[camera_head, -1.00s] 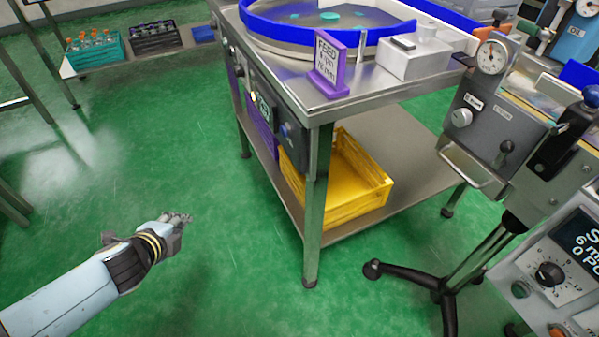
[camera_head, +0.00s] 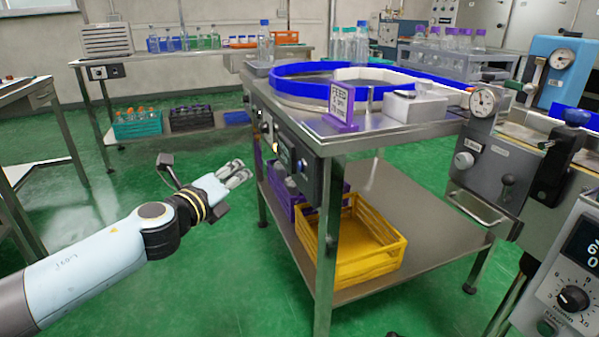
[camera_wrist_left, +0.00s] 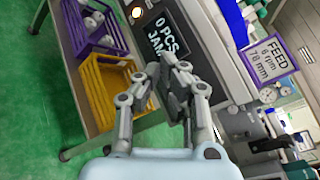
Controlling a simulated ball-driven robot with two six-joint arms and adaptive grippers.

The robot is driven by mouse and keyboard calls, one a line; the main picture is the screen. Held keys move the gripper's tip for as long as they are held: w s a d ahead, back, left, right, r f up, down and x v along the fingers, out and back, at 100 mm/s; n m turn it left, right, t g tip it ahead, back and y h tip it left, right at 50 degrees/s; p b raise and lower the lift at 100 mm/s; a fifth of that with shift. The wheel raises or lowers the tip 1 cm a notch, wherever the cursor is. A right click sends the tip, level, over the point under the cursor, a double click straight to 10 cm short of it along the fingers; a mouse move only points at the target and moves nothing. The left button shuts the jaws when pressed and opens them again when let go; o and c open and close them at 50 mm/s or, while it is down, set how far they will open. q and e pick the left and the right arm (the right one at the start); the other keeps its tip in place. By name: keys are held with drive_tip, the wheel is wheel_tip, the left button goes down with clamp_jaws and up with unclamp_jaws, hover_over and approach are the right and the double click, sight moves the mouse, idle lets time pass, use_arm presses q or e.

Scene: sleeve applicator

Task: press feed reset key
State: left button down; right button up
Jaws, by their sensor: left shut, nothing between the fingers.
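A dark control panel (camera_head: 301,171) is on the side of the steel feed table (camera_head: 400,133). In the left wrist view its display (camera_wrist_left: 165,33) reads "0 PCS" and "JAM", tilted in the picture. A lit round button (camera_wrist_left: 136,13) sits beside the display; I cannot read its label. A purple sign (camera_head: 341,104) headed FEED stands on the table's corner; it also shows in the left wrist view (camera_wrist_left: 268,60). My left gripper (camera_head: 241,172) is shut and empty, left of the panel and apart from it in the head view. My right gripper is not in view.
A yellow crate (camera_head: 362,240) and a purple crate (camera_head: 283,199) sit on the lower shelf. A blue-rimmed bowl (camera_head: 300,82) is on the tabletop. A grey machine (camera_head: 507,165) stands at right. Green floor is open at left.

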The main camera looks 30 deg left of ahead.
sight(300, 167)
use_arm(q)
drive_tip(key=w+d+p, duration=0.1)
drive_tip(key=w+d, duration=0.4)
drive_tip(key=w, duration=0.1)
drive_tip(key=shift+w+d+p, duration=0.3)
drive_tip(key=shift+w+p, duration=0.1)
drive_tip(key=shift+f, duration=0.1)
idle(0.8)
drive_tip(key=shift+d, duration=0.1)
idle(0.5)
drive_tip(key=shift+w+d, duration=0.2)
drive_tip(key=shift+w, duration=0.1)
